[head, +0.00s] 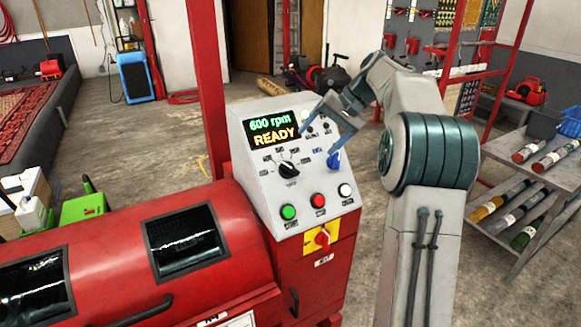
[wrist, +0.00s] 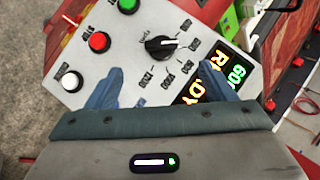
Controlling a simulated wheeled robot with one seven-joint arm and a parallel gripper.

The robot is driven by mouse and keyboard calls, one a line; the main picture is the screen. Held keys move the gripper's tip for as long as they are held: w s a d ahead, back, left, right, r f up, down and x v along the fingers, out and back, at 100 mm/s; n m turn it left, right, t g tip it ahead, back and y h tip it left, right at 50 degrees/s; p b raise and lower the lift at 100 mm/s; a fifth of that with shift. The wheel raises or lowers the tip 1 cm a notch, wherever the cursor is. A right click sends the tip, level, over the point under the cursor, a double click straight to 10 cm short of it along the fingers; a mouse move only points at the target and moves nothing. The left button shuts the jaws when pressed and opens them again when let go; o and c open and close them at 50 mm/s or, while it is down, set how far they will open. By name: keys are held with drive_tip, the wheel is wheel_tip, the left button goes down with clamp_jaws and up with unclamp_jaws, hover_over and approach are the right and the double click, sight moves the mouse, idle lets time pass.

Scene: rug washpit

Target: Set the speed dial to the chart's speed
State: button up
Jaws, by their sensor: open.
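The speed dial (head: 288,170) is a black knob on the sloped grey control panel (head: 262,183), with small labels around it. In the wrist view the dial (wrist: 168,46) is in clear sight, its white mark towards the display side. The display (head: 271,131) reads 600 rpm and READY. My gripper (head: 322,135) is over the right part of the panel, beside the dial and apart from it. In the wrist view my gripper (wrist: 160,92) has its blue fingers spread with only panel face between them. I cannot make out a speed chart.
Below the dial are green (head: 288,212), red (head: 318,200) and white (head: 345,190) buttons. A red switch on a yellow plate (head: 309,247) is lower. The red drum machine (head: 110,255) stands at left, a shelf rack (head: 490,225) at right. Open floor lies behind.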

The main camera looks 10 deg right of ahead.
sight(291, 168)
drive_tip(key=x, duration=1.3)
drive_tip(key=shift+w+a+f, duration=0.2)
drive_tip(key=shift+w+a, duration=0.05)
drive_tip(key=shift+w, duration=0.1)
drive_tip(key=shift+c, duration=0.3)
drive_tip(key=c, duration=0.9)
